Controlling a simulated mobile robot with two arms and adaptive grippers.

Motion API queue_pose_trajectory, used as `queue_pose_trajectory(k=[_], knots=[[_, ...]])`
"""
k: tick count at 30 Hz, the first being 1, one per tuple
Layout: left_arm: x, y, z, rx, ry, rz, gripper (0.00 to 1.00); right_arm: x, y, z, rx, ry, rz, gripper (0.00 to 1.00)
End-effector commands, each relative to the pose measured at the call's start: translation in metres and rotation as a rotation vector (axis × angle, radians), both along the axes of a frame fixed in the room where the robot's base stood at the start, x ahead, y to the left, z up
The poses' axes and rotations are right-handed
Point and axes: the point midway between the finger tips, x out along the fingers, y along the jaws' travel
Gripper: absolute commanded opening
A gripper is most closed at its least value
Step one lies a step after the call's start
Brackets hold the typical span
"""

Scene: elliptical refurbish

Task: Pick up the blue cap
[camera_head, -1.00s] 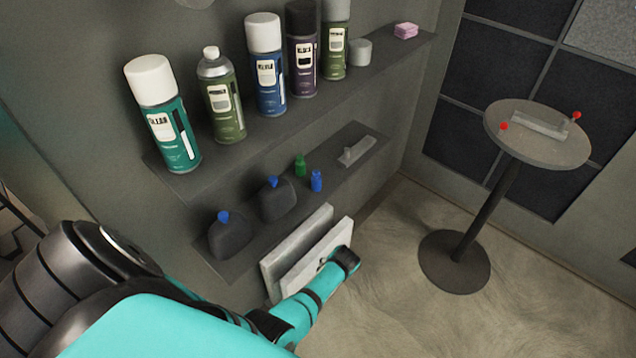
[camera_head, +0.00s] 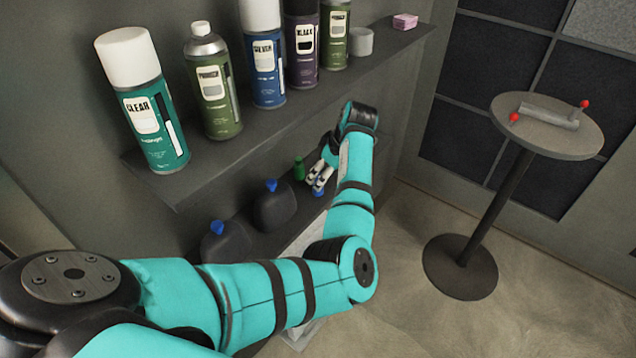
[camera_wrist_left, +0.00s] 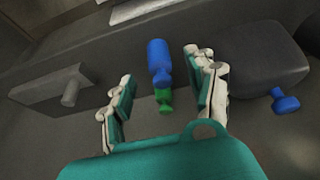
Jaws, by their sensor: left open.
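Blue caps sit on two dark jugs on the lower shelf: a nearer blue cap (camera_head: 218,228) and a farther blue cap (camera_head: 271,185). One blue cap (camera_wrist_left: 284,101) shows at the right in the left wrist view.
The upper shelf (camera_head: 230,150) with several spray cans, including a teal can (camera_head: 143,100), overhangs the lower shelf. A grey bracket-like part (camera_wrist_left: 62,90) lies left in the wrist view. A round table (camera_head: 575,140) stands at the right, with open floor before it.

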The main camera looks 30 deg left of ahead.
Motion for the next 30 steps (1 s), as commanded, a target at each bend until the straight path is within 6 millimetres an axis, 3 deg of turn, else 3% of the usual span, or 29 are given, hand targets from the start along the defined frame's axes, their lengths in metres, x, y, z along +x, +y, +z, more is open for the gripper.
queue_pose_trajectory(k=[3, 7, 17, 26, 30], knots=[[0.0, 0.009, -0.018, -0.001, 0.005, 0.0, 0.57, -0.001, -0.01, 0.002, -0.013, 0.002, -0.002, 0.4], [0.001, 0.016, -0.035, -0.001, 0.005, 0.0, 0.57, -0.001, -0.005, 0.002, -0.006, 0.003, -0.004, 0.4], [0.002, 0.018, -0.043, -0.001, 0.002, -0.001, 0.57, -0.002, 0.016, 0.001, 0.02, 0.002, -0.001, 0.4], [0.002, 0.019, -0.042, -0.001, 0.002, -0.001, 0.19, -0.001, 0.011, 0.001, 0.013, 0.001, 0.001, 0.4], [0.002, 0.018, -0.042, -0.001, 0.002, -0.001, 0.19, -0.001, 0.007, 0.001, 0.008, 0.0, 0.001, 0.4]])
